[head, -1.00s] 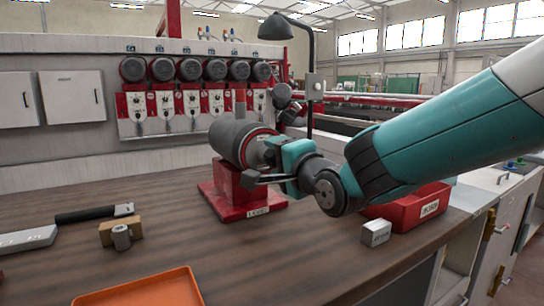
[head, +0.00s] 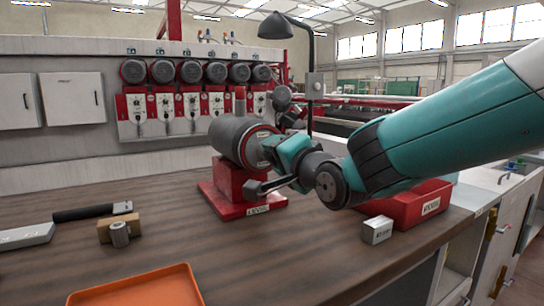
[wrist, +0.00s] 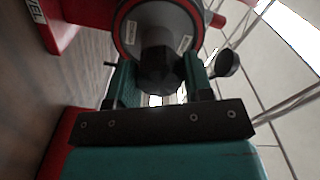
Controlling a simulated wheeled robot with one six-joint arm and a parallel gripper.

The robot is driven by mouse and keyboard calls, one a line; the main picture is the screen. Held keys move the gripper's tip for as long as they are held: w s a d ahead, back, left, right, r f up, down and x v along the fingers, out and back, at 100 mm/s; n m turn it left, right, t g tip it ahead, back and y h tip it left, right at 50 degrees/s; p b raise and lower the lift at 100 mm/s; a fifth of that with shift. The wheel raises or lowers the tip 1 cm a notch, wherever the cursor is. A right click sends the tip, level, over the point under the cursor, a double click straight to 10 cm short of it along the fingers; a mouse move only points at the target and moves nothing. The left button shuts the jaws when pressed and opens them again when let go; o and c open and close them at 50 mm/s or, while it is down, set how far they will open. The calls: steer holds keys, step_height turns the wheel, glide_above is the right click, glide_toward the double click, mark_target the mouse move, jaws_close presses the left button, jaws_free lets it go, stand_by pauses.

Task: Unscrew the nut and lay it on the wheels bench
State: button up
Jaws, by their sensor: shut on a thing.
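The nut (wrist: 160,74) is a dark faceted piece at the front of a grey cylindrical spindle housing (head: 233,140) with a red ring. The housing stands on a red base (head: 226,202) on the brown bench top (head: 250,262). My gripper (head: 270,152) reaches in from the right. In the wrist view its two teal fingers (wrist: 160,82) are shut on the nut, one on each side. The nut is still against the spindle face; I cannot tell how loose it is. In the head view my gripper mostly hides the nut.
An orange tray (head: 135,291) lies at the front. A wooden block (head: 107,230) with a metal cylinder (head: 120,236) and a black-handled tool (head: 92,213) lie left. A red bin (head: 408,208) and small grey block (head: 377,230) sit right. The bench middle is clear.

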steer(key=n+b, duration=0.1)
steer(key=n, duration=0.2)
steer(key=shift+f, duration=0.15)
steer(key=n+b, duration=0.2)
steer(key=n, duration=0.3)
steer(key=n+b, duration=0.2)
steer(key=n, duration=0.5)
steer(key=n+b, duration=0.1)
steer(key=n, duration=0.3)
steer(key=shift+n+b, duration=0.3)
steer(key=shift+n, duration=0.1)
steer(key=n+b, duration=0.1)
steer(key=n, duration=0.3)
steer(key=shift+n, duration=0.3)
steer(key=o, duration=0.8)
